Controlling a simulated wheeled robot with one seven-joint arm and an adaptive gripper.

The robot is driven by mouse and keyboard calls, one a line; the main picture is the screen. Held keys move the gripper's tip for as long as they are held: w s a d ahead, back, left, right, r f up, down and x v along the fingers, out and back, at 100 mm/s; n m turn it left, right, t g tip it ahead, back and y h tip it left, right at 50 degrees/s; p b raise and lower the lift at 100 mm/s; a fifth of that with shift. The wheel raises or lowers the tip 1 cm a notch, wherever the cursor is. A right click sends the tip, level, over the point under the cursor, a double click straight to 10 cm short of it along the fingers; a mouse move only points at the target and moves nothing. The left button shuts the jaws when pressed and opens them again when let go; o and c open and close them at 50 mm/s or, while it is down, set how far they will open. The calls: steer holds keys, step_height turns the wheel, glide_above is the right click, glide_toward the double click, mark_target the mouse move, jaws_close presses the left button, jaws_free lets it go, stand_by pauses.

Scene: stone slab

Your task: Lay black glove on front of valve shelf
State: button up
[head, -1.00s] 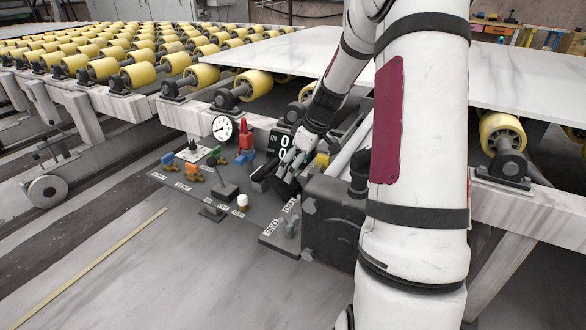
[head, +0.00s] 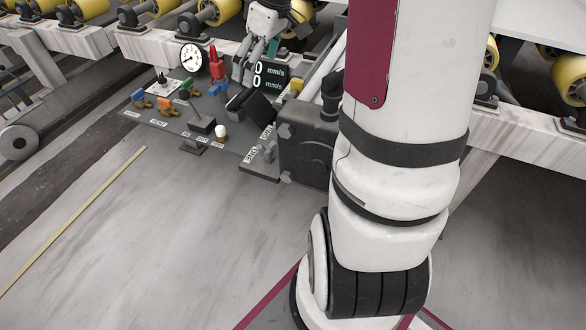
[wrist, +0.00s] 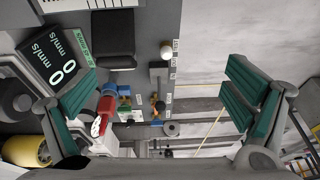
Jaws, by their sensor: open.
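The valve shelf (head: 175,125) is a dark grey panel at upper left in the head view, with coloured valves, a gauge and a lever. A black, padded-looking object (head: 263,110) rests at the shelf's right part, below the speed display. It also shows in the wrist view (wrist: 113,32), with a dark bar along its lower edge. I cannot tell for certain whether it is the black glove. My gripper (head: 256,66) is above the shelf, in front of the display.
The red valve (head: 216,65) and white-faced gauge (head: 190,57) stand left of my gripper. A dark motor-like housing (head: 307,145) is to the right of the shelf. The roller conveyor runs behind. Open concrete floor (head: 150,235) lies in front.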

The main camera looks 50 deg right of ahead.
steer(key=s+a+r+m+g, duration=0.1)
steer(key=s+a+r, duration=0.2)
steer(key=s+a, duration=0.35)
steer(key=s+a+r+g, duration=0.1)
steer(key=s+a+r, duration=0.2)
steer(key=s+a, duration=0.35)
steer(key=s+a+m, duration=0.1)
steer(key=s+a, duration=0.3)
steer(key=s, duration=0.4)
steer(key=s+a+f+m+h, duration=0.1)
steer(key=s+a, duration=0.3)
steer(key=s, duration=0.5)
steer(key=shift+f+m+g+h, duration=0.3)
steer(key=shift+m+g, duration=0.1)
steer(key=shift+m, duration=0.1)
step_height(320, 180, up, 30)
steer(key=t+p, duration=0.4)
steer(key=p, duration=2.3)
steer(key=shift+d+f+p, duration=0.25)
steer(key=shift+d+p, duration=0.05)
steer(key=shift+p, duration=0.05)
